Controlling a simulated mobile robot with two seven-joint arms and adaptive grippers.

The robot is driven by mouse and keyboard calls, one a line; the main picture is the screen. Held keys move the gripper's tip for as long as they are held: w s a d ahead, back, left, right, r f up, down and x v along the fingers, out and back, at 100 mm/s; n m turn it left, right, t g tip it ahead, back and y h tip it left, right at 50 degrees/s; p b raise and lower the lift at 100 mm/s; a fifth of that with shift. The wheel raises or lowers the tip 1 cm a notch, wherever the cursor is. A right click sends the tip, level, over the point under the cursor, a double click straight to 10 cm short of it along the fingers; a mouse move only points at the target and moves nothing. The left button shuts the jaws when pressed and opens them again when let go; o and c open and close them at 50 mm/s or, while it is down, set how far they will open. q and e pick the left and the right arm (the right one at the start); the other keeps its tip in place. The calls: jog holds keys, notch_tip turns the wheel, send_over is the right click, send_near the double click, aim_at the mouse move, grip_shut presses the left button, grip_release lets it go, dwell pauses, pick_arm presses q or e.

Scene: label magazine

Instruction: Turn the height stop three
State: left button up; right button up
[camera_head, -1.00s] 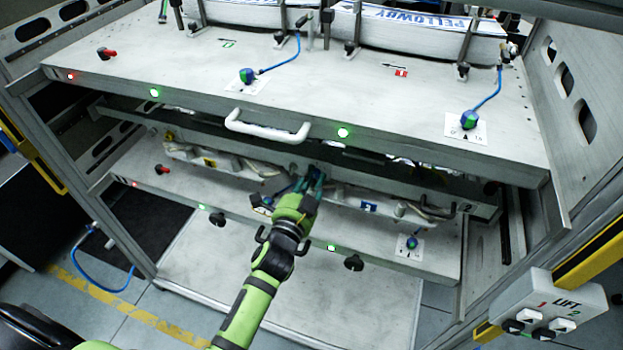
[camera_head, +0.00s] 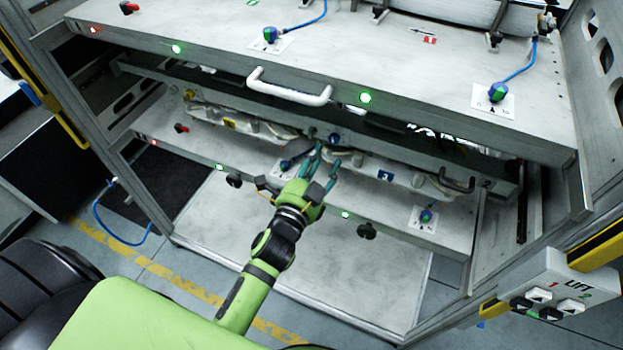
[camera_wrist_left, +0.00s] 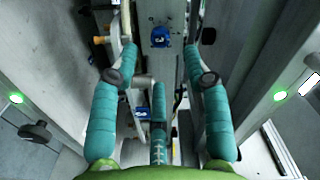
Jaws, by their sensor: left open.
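Blue-and-dark knobs sit on the lower shelf (camera_head: 255,172). One knob (camera_head: 335,138) is on the bar at the back, just beyond my left fingertips. A second knob (camera_head: 287,165) is left of the fingers and a third knob (camera_head: 427,215) is on a white card at the right. I cannot read which is number three. My left gripper (camera_head: 326,157) is open and empty in front of the back bar. In the left wrist view its teal fingers (camera_wrist_left: 161,60) stand apart, with a blue part (camera_wrist_left: 160,37) ahead between them, not visibly touched. My right gripper is not in view.
The upper shelf (camera_head: 400,60) with a white handle (camera_head: 290,88) overhangs the lower one. Black knobs (camera_head: 366,231) stick out at the lower shelf's front. A lift control box (camera_head: 553,290) is at the lower right. Frame posts stand on both sides.

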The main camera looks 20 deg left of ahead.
pick_arm(q)
jog(key=s, duration=0.6)
jog(key=shift+s, duration=0.2)
jog(key=shift+w+a, duration=0.1)
jog(key=n, duration=1.9)
send_near(332, 140)
jog(key=w, duration=0.2)
jog(key=w+p, duration=0.1)
jog(key=w, duration=0.5)
jog(key=shift+w, duration=0.35)
grip_shut()
